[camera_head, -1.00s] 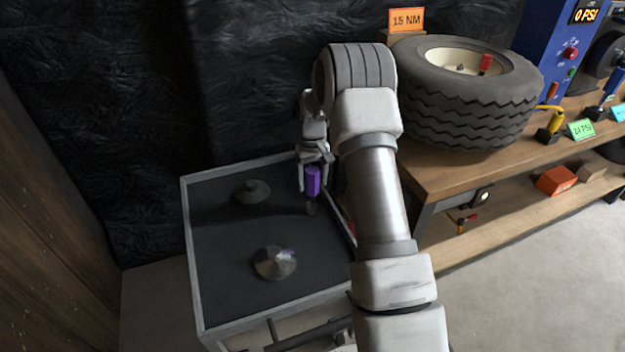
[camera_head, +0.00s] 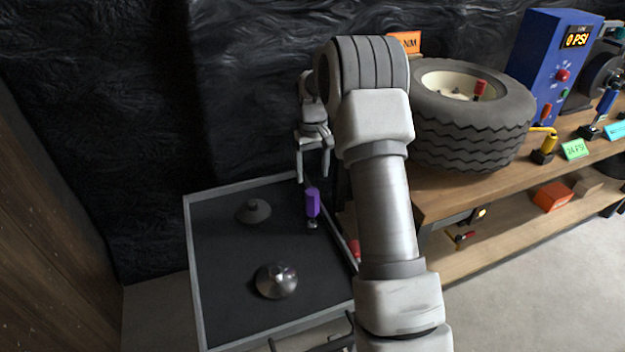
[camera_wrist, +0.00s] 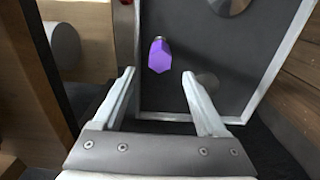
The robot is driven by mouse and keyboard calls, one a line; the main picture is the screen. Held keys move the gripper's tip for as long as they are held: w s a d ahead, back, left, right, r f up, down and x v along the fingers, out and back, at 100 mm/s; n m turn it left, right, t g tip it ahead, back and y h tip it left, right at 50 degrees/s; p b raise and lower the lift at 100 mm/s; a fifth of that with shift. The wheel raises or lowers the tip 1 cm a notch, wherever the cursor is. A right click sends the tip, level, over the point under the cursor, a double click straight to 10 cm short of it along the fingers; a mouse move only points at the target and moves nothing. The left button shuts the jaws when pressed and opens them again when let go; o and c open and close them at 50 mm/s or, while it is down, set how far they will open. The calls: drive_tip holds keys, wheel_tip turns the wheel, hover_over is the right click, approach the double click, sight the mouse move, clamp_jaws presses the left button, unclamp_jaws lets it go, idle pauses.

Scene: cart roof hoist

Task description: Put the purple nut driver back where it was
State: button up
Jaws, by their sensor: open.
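In the wrist view the nut driver (camera_wrist: 160,56) shows beyond and between the two open fingers of my gripper (camera_wrist: 158,75). Whether the nut driver stands freely or in a holder cannot be told.
A shiny metal dome (camera_head: 276,281) and a darker cone-shaped piece (camera_head: 253,211) sit in the tray. A wooden bench (camera_head: 470,190) with a tire (camera_head: 475,125) stands at the right. A red object (camera_head: 354,248) shows by the tray's right edge. Dark wall covering hangs behind.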

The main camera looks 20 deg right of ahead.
drive_tip(key=shift+r, duration=0.45)
drive_tip(key=s+a+r+t, duration=0.1)
drive_tip(key=s+a+r, duration=0.2)
drive_tip(key=s+r, duration=0.5)
drive_tip(key=s+a+r+t, duration=0.2)
drive_tip(key=s+a+r, duration=0.25)
drive_tip(key=r, duration=0.45)
drive_tip(key=s+a+r+t, duration=0.1)
drive_tip(key=s+a, duration=0.1)
drive_tip(key=s, duration=0.8)
drive_tip(key=s+a+r+t, duration=0.1)
drive_tip(key=s+a, duration=0.1)
drive_tip(key=s, duration=0.9)
drive_tip(key=shift+s+a+t, duration=0.2)
drive_tip(key=shift+s+t, duration=0.05)
drive_tip(key=shift+t, duration=0.05)
wheel_tip(320, 180, up, 20)
drive_tip(key=p, duration=2)
drive_tip(key=shift+r, duration=0.1)
